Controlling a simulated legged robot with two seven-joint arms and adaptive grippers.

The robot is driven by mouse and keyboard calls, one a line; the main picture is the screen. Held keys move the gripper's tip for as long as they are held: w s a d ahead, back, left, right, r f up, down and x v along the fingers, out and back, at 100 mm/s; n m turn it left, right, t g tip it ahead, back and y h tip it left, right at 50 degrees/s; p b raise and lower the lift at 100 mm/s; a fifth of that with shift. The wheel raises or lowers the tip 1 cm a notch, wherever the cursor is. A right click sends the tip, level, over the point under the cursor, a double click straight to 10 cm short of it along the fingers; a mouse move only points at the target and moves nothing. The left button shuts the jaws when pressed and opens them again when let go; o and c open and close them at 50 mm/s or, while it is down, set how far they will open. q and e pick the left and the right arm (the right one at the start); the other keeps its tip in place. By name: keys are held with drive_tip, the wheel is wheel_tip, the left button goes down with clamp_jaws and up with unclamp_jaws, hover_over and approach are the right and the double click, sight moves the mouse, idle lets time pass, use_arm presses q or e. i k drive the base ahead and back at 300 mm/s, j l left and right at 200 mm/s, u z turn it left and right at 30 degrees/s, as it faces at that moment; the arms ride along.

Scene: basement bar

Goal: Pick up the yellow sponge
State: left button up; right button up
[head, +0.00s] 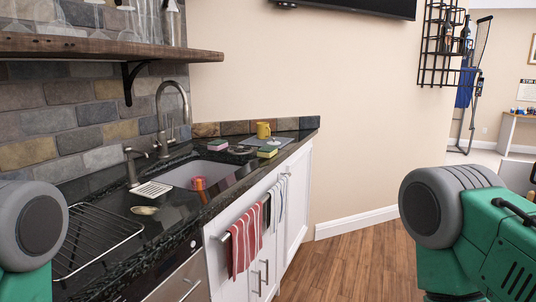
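A small yellow and green sponge (267,152) lies on the dark counter (226,163), to the right of the sink and near the counter's front edge. My green and grey arm links show at the left and right edges of the head view. Neither gripper is in view, so I cannot see whether they are open or shut. Both visible arm parts are well apart from the sponge.
The sink (196,174) holds a red-orange cup (198,184). A tall faucet (173,112) rises behind it. A wire rack (98,238) sits at the near left. A wooden shelf (110,46) with glasses overhangs the counter. A striped towel (245,245) hangs in front. Floor (365,262) to the right is clear.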

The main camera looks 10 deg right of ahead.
sight(267, 151)
drive_tip(key=i+l, duration=0.3)
drive_tip(key=i+l+u, duration=0.1)
drive_tip(key=i+l, duration=0.15)
drive_tip(key=l, duration=0.2)
drive_tip(key=i+l, duration=0.3)
drive_tip(key=i+l+u, duration=0.1)
drive_tip(key=i+l, duration=0.15)
drive_tip(key=l, duration=0.25)
